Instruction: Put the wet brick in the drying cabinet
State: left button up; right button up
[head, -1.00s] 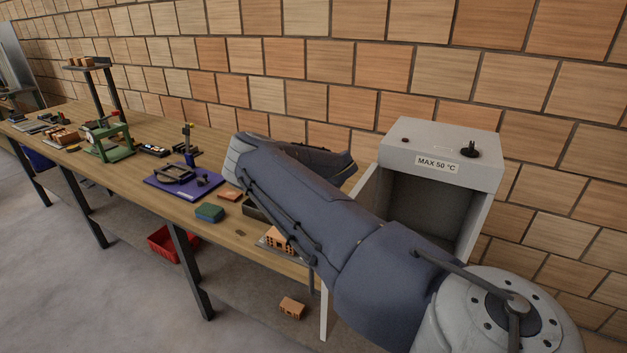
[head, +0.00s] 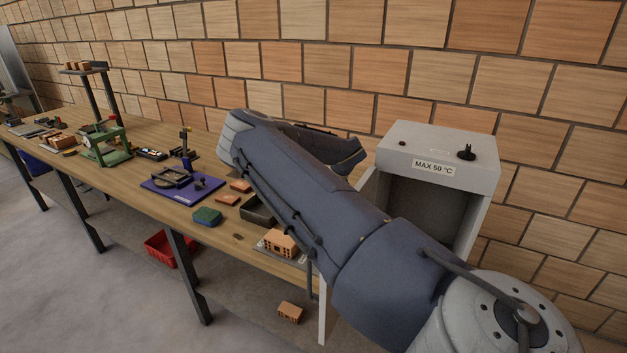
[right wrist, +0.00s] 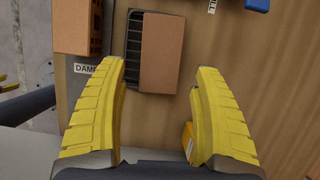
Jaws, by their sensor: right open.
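A perforated orange brick (head: 279,243) stands near the front edge of the bench. The right wrist view shows a brick (right wrist: 75,27) at upper left beside a label whose visible letters read "DAMP". Right of it, a flat orange slab (right wrist: 161,53) partly covers a black ribbed tray. My right gripper (right wrist: 159,75) has yellow fingers, open and empty, with the tips apart around the tray's near end in the picture. The grey drying cabinet (head: 484,187), labelled "MAX 50 °C", has a visible open dark interior. My right arm hides part of it. My left gripper is out of view.
A dark tray (head: 259,211), a green sponge-like block (head: 207,216) and a blue board (head: 165,190) lie on the bench (head: 135,200). Another brick (head: 290,312) lies below bench height. A red crate (head: 160,249) sits lower down. The brick wall stands close behind.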

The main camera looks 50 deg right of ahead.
jog(key=v, duration=0.4)
jog(key=shift+r, duration=0.3)
jog(key=o, duration=0.4)
jog(key=shift+s+r, duration=0.25)
jog(key=shift+r, duration=0.1)
jog(key=o, duration=0.3)
jog(key=shift+r, duration=0.1)
